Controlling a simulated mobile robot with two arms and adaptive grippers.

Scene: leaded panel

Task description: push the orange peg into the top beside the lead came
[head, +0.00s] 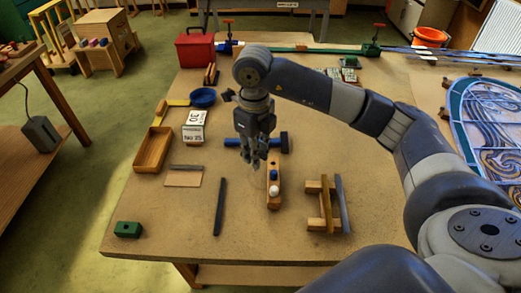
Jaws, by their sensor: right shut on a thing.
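My right gripper (257,168) points down over the middle of the table, just left of a narrow wooden block (273,202). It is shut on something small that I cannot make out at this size. The block carries a blue peg (274,175) and a white peg (274,190). No orange peg can be clearly picked out. A dark grey strip (219,205), which may be the lead came, lies left of the block. Another grey strip (342,203) lies at the right side of a small wooden rack (314,187). My left gripper is not in view.
A blue tool (284,142) lies behind the block. On the left are a wooden tray (153,150), a printed card box (194,125), a blue bowl (203,97) and a green block (128,229). A stained-glass panel (490,125) is on the right. The front middle is clear.

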